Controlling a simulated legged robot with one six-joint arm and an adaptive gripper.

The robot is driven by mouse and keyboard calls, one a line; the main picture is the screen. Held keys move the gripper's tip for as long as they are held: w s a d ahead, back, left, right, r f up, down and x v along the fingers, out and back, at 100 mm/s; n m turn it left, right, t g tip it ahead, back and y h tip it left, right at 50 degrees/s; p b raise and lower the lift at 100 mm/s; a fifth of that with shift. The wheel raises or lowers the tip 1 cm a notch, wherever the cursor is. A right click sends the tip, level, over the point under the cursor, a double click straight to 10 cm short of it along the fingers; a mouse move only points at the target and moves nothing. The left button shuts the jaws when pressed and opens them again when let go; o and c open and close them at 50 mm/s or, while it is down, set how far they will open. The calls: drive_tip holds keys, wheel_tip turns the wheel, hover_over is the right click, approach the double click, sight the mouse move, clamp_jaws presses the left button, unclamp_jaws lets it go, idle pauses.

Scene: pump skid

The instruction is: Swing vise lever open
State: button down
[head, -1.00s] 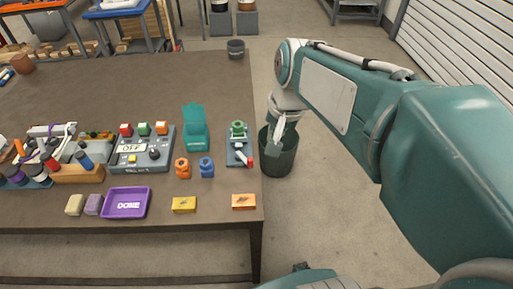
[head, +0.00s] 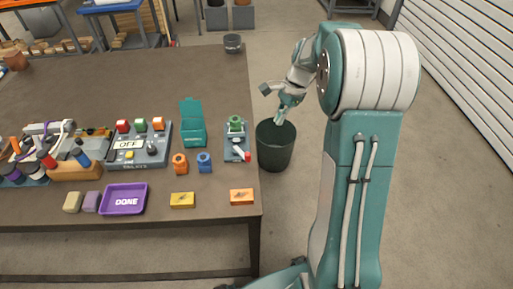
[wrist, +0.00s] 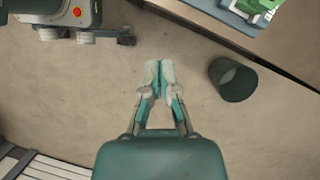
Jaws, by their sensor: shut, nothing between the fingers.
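The vise (head: 236,126) has a green body on a grey-blue base plate near the right edge of the table. Its lever (head: 240,152) has a pale arm with a red tip and points toward the front right of the plate. My gripper (head: 280,117) is shut and empty, off the table's right edge and above the floor near a dark bin. In the wrist view my gripper (wrist: 159,68) shows its fingers together over bare floor. Part of the vise (wrist: 262,7) shows there at the upper right corner; its lever cannot be made out.
The dark bin (head: 276,150) stands on the floor beside the table (head: 120,75). A teal open box (head: 192,128), orange and blue parts, a switch panel (head: 138,152), a purple tray (head: 124,200) and yellow and orange blocks lie left or front of the vise. The table's back is mostly clear.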

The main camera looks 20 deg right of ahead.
sight(242, 151)
drive_tip(key=shift+w+d+f, duration=0.1)
drive_tip(key=shift+f, duration=0.1)
drive_tip(key=a+f, duration=0.2)
drive_tip(key=f, duration=0.1)
drive_tip(key=a+f, duration=0.3)
drive_tip(key=s+a+f, duration=0.1)
drive_tip(key=a+f, duration=0.1)
drive_tip(key=f, duration=0.1)
drive_tip(key=shift+s+a+f, duration=0.1)
drive_tip(key=shift+a+f, duration=0.05)
drive_tip(key=shift+a, duration=0.2)
